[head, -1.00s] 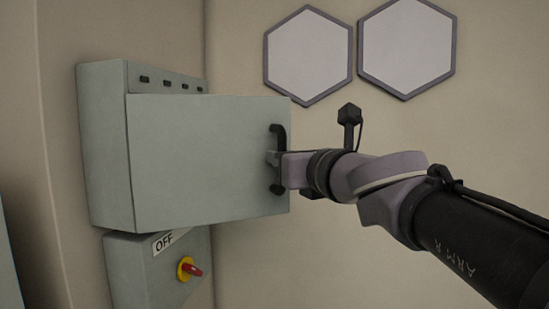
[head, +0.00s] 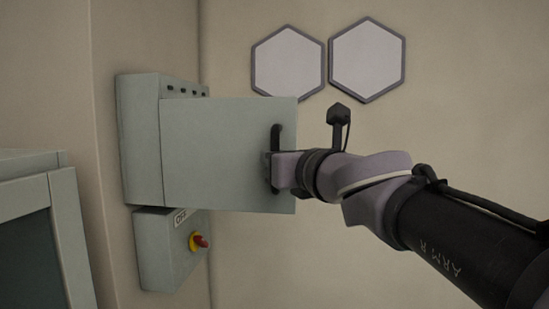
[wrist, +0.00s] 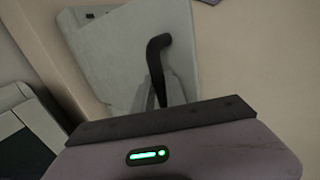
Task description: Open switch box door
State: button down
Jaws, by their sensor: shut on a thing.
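The grey switch box (head: 140,140) is fixed to the wall at left in the head view. Its door (head: 220,155) stands swung out from the box, its flat face toward me. A black bar handle (head: 275,140) stands upright near the door's right edge. My gripper (head: 271,167) is shut on the handle's lower middle part. In the wrist view the handle (wrist: 157,62) rises out of the jaws, with the door (wrist: 120,55) behind it. The box's inside is hidden behind the door.
A smaller box with an OFF label and a red and yellow rotary switch (head: 198,241) sits below the switch box. A grey cabinet (head: 45,225) stands at the lower left. Two hexagonal panels (head: 367,60) are on the back wall. Wall space right of the door is clear.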

jog(key=shift+s+a, duration=0.1)
jog(key=shift+s, duration=0.1)
dwell(0.3)
jog(key=c, duration=1.6)
grip_release()
jog(key=shift+o, duration=1.2)
jog(key=shift+w+a, duration=0.1)
jog(key=shift+a, duration=0.15)
jog(key=shift+d, duration=0.15)
jog(key=shift+d, duration=0.1)
